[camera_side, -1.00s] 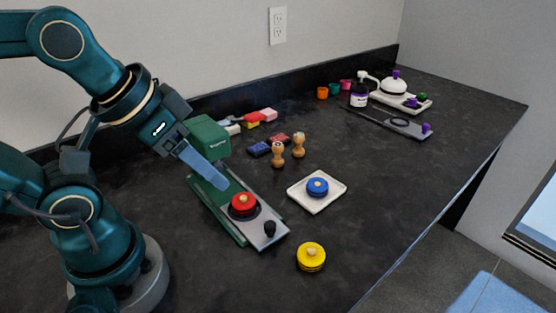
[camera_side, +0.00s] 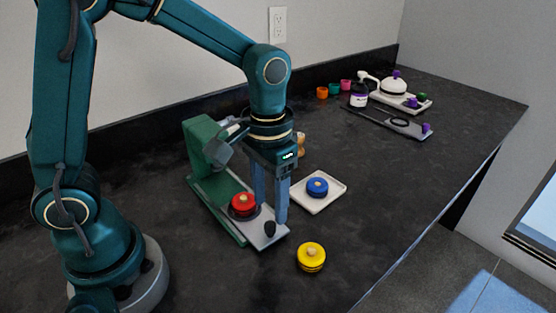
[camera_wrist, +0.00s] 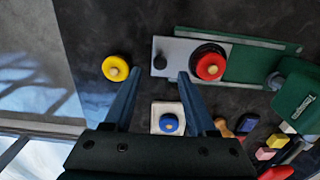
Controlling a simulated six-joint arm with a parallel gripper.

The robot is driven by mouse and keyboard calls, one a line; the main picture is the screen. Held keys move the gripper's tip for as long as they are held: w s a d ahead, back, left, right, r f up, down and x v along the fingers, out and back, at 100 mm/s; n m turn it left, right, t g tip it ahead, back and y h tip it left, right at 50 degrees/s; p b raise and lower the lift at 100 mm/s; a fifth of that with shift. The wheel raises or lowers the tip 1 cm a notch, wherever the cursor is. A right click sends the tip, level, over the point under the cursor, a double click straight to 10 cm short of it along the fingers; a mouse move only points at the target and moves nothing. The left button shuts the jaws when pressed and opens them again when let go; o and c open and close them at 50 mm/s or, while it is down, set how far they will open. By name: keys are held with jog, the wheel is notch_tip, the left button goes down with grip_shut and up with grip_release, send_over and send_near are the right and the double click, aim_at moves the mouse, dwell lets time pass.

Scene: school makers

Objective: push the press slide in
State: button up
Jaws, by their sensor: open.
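The press has a green base (camera_side: 222,216) and a green head (camera_side: 208,143). Its grey slide (camera_side: 281,235) sticks out at the front end, with a red round die (camera_side: 243,203) on it and a black knob (camera_side: 270,229) near its outer end. The slide also shows in the wrist view (camera_wrist: 178,61), with the knob (camera_wrist: 160,62) beyond and between my fingertips. My gripper (camera_side: 270,213) is open and empty, pointing down over the outer part of the slide, close to the knob. I cannot tell whether a finger touches it.
A yellow round die (camera_side: 311,257) lies on the black counter in front of the slide. A blue die (camera_side: 317,187) sits on a white tray (camera_side: 325,205) to the right. Wooden stamps (camera_side: 300,143) stand behind my gripper.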

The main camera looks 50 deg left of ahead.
aim_at(270, 224)
jog(key=shift+f, duration=2.25)
grip_shut()
